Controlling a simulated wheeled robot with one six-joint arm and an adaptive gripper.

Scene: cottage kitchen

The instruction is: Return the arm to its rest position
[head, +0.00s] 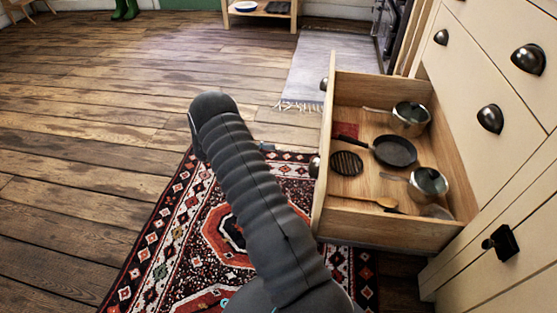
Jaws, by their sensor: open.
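My arm (250,190), in a dark grey ribbed sleeve, rises from the bottom middle of the head view to a rounded bend at the upper left. It stands over the rug, to the left of an open drawer, with a narrow gap between them at the drawer's front in the picture. My gripper does not show; the part of the arm beyond the bend is hidden or out of view.
The pulled-out wooden drawer (345,218) holds pots (410,115), a dark pan (395,151), a round black trivet (346,163) and a wooden spoon (375,202). Cream cabinets (470,80) line the right. A patterned rug (165,240) covers the floor; bare floorboards (75,150) lie open at left.

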